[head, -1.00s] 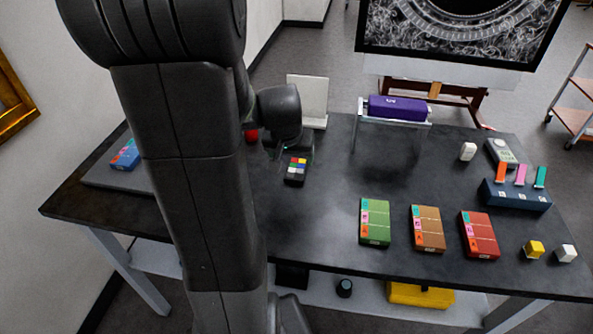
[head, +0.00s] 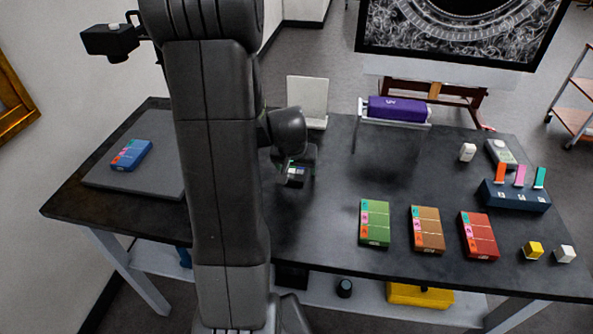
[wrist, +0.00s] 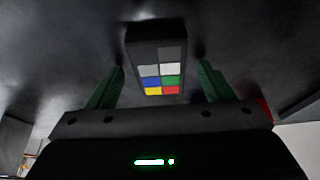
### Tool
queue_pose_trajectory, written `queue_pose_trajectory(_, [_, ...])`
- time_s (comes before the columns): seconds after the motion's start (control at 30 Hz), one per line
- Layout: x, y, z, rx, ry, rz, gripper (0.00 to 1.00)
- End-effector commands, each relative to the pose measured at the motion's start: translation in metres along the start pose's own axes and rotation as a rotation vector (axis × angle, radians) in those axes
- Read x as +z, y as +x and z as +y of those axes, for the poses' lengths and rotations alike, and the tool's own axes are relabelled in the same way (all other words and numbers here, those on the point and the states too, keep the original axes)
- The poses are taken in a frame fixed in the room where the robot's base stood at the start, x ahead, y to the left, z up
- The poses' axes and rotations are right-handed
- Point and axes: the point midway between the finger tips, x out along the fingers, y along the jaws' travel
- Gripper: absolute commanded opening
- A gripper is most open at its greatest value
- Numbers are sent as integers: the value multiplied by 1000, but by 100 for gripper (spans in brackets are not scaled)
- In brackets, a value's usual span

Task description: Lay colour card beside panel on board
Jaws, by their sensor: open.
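The colour card (head: 296,172), a dark block with coloured patches, lies on the dark table, partly hidden by my gripper (head: 295,165). In the wrist view the card (wrist: 158,52) shows its grey, white, blue, green, yellow and red squares. My gripper (wrist: 160,75) is open, its two green fingers on either side of the card's near end, with gaps on both sides. The grey board (head: 105,181) lies at the table's left end. A blue panel (head: 131,155) with coloured labels lies on it. My arm hides the board's right edge.
Green (head: 375,222), brown (head: 427,229) and red (head: 478,235) panels lie at the front right. A purple UV lamp (head: 397,108) on a stand and a white upright plate (head: 308,100) stand behind. The board around the blue panel is clear.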

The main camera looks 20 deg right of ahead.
Motion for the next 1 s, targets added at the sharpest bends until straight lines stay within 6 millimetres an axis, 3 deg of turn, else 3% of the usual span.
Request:
queue_pose_trajectory(0.53, [1, 3, 0, 0, 0, 1, 75])
queue_pose_trajectory(0.8, [1, 2, 0, 0, 0, 0, 26])
queue_pose_trajectory(1.0, [1, 2, 0, 0, 0, 0, 22])
